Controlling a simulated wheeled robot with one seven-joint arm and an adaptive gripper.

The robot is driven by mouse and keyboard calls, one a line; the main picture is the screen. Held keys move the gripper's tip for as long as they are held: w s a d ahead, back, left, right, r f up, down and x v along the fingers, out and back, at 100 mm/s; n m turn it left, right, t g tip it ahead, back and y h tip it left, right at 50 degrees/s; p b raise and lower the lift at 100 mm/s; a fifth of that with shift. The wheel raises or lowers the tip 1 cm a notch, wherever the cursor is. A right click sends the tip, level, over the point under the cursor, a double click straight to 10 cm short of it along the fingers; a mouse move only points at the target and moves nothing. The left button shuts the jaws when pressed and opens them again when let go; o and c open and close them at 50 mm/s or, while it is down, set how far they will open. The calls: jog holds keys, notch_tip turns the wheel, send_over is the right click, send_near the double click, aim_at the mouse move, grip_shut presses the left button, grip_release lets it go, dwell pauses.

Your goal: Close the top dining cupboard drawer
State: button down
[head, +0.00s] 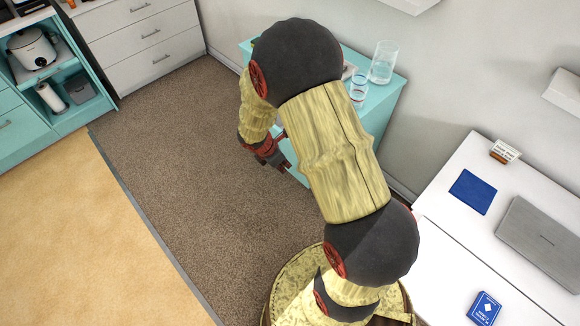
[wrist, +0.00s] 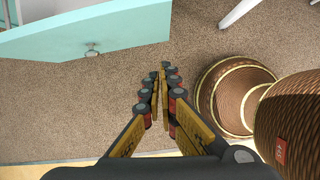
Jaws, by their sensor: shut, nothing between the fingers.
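The teal dining cupboard (head: 392,98) stands against the wall in the head view, its front mostly hidden behind my arm. In the wrist view a teal drawer front (wrist: 130,32) with a small metal ring-like handle (wrist: 92,51) runs across the upper left. A pale interior shows behind this front, so the drawer looks pulled open. My gripper (wrist: 160,76) is shut and empty, with its fingers together over the carpet. It is to the right of and below the drawer front in the wrist view, apart from it. In the head view my gripper (head: 272,156) is beside the cupboard's front side.
A glass pitcher (head: 383,62) and a drinking glass (head: 358,88) stand on the cupboard top. A white desk (head: 450,215) with a closed laptop (head: 543,243) is at the right. White drawers (head: 150,45) stand at the back left. The carpet (head: 190,150) is clear.

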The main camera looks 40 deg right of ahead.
jog(key=d+f+n+b, duration=0.1)
jog(key=d+f+b, duration=0.4)
jog(key=d+f, duration=0.2)
jog(key=shift+w+d+f, duration=0.3)
jog(key=shift+w+f, duration=0.15)
jog(key=shift+f, duration=0.7)
jog(key=d+p, duration=0.4)
jog(key=d, duration=0.4)
jog(key=w+d+p, duration=0.1)
jog(key=d+p, duration=0.3)
jog(key=d, duration=0.5)
jog(key=w+d+p, duration=0.1)
jog(key=d+p, duration=0.4)
jog(key=d, duration=0.4)
jog(key=shift+d, duration=0.2)
jog(key=shift+r, duration=0.1)
